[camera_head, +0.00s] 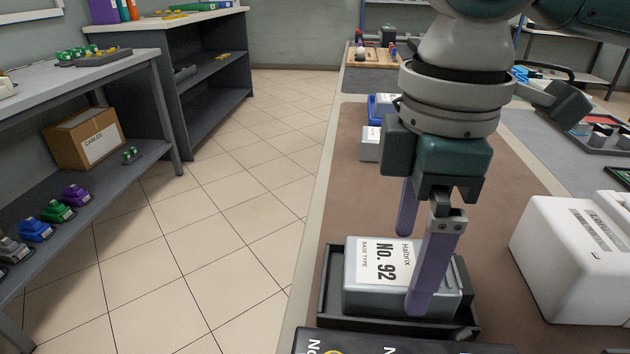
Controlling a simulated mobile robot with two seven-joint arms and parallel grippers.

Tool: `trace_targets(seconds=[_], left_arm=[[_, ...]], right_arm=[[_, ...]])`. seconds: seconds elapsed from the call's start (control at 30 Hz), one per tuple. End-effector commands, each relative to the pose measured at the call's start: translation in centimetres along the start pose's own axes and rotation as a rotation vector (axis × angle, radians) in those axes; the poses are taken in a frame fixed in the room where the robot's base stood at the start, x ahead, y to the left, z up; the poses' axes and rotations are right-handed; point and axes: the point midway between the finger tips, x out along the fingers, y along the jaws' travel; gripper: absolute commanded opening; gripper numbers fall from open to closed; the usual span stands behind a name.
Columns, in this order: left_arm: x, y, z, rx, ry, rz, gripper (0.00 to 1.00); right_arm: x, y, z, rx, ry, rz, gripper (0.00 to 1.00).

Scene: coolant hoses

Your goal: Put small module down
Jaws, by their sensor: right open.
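A silver-grey box-shaped module (362,262) with a white label reading "No. 92" and "BASE TYPE" sits in a shallow black tray (328,300) on the brown work surface, near the bottom middle of the head view. My right gripper (411,272) points down over the right part of this module. Its two purple fingers are spread apart, one in front of the module and one toward its far side, where the module hides part of the tray. Whether either finger touches the module cannot be told. My left gripper is not in view.
A dark labelled panel (390,345) lies in front of the tray. A white machine (570,260) stands to the right. Blue and grey boxes (370,143) stand farther back. Shelves at left hold colored modules (57,211) and a carton (84,138). The tiled floor between is clear.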

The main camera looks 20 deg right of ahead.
Motion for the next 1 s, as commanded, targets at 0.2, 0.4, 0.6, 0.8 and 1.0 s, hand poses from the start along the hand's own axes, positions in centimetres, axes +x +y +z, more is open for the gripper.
trace_targets(seconds=[0.2,0.4,0.6,0.8,1.0], left_arm=[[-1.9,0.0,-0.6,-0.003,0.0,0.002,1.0],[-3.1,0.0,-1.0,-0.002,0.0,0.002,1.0],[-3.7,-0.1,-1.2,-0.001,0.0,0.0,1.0],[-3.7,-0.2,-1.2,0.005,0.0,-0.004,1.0],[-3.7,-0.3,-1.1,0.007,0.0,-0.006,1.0]], right_arm=[[-5.0,0.1,-0.1,0.001,0.003,0.003,1.0],[-9.3,0.1,-0.1,0.001,0.002,0.001,1.0],[-11.6,0.0,-0.1,0.001,0.0,0.0,1.0],[-12.0,0.0,0.0,0.001,0.0,-0.001,1.0],[-11.9,0.0,0.0,0.001,0.0,-0.001,1.0]])
